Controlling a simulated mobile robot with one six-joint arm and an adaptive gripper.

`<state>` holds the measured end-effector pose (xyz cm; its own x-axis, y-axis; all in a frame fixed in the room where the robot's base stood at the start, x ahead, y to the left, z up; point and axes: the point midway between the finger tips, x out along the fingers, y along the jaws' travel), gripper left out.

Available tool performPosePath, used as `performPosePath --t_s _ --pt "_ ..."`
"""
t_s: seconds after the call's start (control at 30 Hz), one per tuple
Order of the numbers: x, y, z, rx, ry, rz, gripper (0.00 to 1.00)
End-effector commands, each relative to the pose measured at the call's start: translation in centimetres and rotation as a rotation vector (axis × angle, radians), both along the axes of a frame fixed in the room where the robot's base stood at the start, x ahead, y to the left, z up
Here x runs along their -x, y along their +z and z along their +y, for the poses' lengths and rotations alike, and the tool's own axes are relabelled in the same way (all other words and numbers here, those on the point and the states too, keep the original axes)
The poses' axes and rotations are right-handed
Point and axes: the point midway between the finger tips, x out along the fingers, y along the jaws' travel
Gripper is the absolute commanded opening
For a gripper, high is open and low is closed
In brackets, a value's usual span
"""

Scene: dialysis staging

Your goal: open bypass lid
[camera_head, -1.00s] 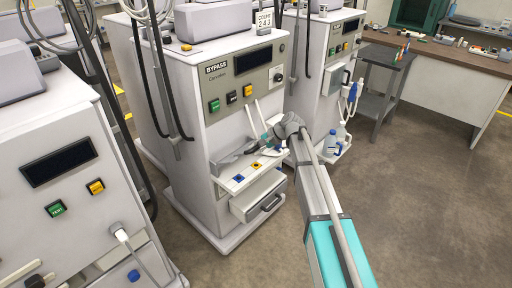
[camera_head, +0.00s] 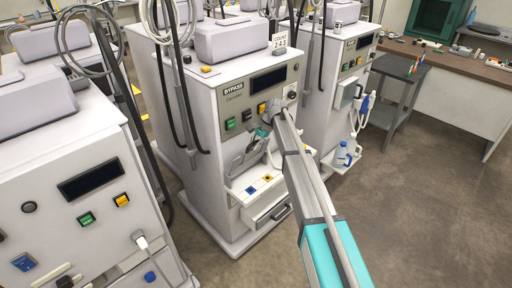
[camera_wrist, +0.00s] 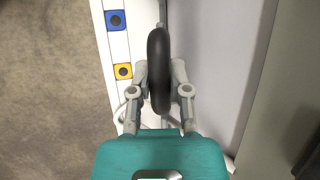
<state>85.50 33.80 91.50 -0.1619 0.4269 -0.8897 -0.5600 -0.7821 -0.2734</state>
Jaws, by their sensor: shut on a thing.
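The machine marked BYPASS (camera_head: 233,93) stands in the middle of the head view. A grey flap (camera_head: 247,153), which I take as the bypass lid, stands tilted up against its front, above the shelf with coloured ports. My gripper (camera_head: 262,134) is at the upper part of this flap, below the row of buttons, and partly hidden by my own arm. In the wrist view my gripper (camera_wrist: 159,75) has its two fingers on either side of a dark rounded piece (camera_wrist: 158,55), seen edge-on and pinched between them. What lies behind the flap is hidden.
The white shelf (camera_wrist: 120,45) carries blue and yellow ports. An open-looking drawer (camera_head: 268,211) sits below it. Other machines stand close on the left (camera_head: 70,150) and right (camera_head: 335,90). The floor (camera_head: 420,200) at right is clear.

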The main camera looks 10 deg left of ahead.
Motion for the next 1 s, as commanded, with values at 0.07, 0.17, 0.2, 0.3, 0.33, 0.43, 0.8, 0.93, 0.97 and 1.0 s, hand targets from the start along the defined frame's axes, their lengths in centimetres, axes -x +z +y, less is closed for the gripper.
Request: performPosePath --t_s 0.07,0.17,0.2,0.3,0.33,0.43,0.8,0.93,0.97,1.0 --pt "-1.1 0.4 0.6 0.001 -0.004 -0.004 0.00" --pt "-1.6 0.5 1.4 0.000 -0.005 -0.005 0.00" --pt "-1.7 0.6 1.7 0.000 -0.004 -0.005 0.00" --pt "-2.0 0.6 2.2 -0.001 -0.003 -0.005 0.00" --pt "-2.0 0.7 2.3 -0.001 -0.003 -0.005 0.00" --pt "-2.2 0.7 2.6 -0.001 -0.002 -0.005 0.00" --pt "-2.1 0.7 2.9 -0.002 0.000 -0.004 0.00" --pt "-2.1 0.7 2.9 -0.002 0.000 -0.003 0.35" --pt "-2.0 0.7 2.9 -0.002 0.000 -0.003 0.40" --pt "-2.0 0.7 2.9 -0.002 0.000 -0.003 0.48"
